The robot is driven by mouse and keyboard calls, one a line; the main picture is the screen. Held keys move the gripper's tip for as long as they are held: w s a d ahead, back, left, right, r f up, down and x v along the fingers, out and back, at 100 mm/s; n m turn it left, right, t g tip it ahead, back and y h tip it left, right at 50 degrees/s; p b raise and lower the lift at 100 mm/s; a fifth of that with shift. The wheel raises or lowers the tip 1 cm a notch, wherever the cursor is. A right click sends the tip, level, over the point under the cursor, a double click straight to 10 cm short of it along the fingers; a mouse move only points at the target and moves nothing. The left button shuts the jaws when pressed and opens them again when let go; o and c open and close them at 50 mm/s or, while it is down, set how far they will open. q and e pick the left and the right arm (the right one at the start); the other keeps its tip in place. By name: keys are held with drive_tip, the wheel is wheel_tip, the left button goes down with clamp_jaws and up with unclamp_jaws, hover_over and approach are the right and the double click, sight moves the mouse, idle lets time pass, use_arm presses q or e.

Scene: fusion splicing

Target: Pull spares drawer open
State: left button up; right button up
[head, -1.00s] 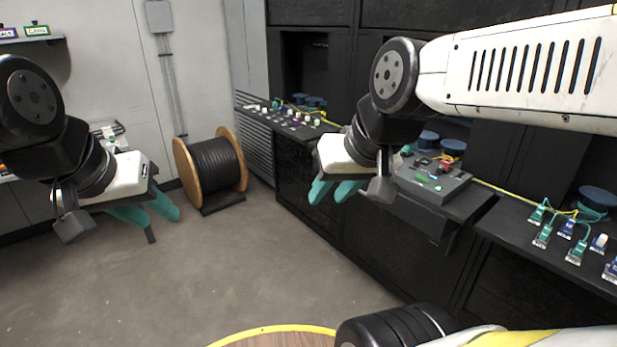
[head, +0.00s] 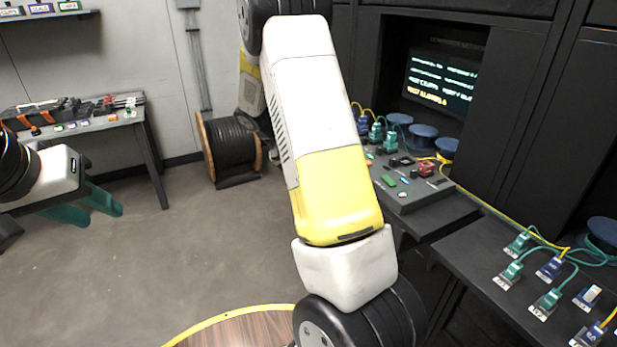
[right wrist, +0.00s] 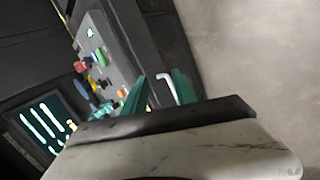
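The dark cabinet front under the grey console (head: 405,190) is mostly hidden by my right arm in the head view, and I cannot make out the spares drawer there. In the right wrist view a pale bent bar (right wrist: 168,88), which looks like a handle, shows between the teal fingers of my right gripper (right wrist: 161,80). The fingers stand apart with the bar between them; I cannot tell whether they touch it. My right gripper is hidden in the head view. My left gripper (head: 101,214) is open and empty at the left, over the floor.
The console carries buttons and connectors; it also shows in the right wrist view (right wrist: 100,45). A lit screen (head: 440,85) is behind it. A bench with connectors and cables (head: 560,265) lies at right. A cable drum (head: 232,145) and side table (head: 70,128) stand behind open floor.

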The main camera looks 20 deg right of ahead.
drive_tip(key=w+d+f+n+t+h, duration=0.2)
drive_tip(key=w+d+f+n+h, duration=0.15)
drive_tip(key=w+f+h, duration=0.7)
drive_tip(key=d+f, duration=0.1)
drive_tip(key=d, duration=0.1)
drive_tip(key=d+f+y, duration=0.1)
drive_tip(key=d+f, duration=0.1)
drive_tip(key=d, duration=0.1)
drive_tip(key=w+d+f+y, duration=0.1)
drive_tip(key=d+f, duration=0.1)
drive_tip(key=d, duration=0.1)
drive_tip(key=shift+f+m, duration=0.1)
drive_tip(key=shift+m, duration=0.25)
clamp_jaws()
idle(0.6)
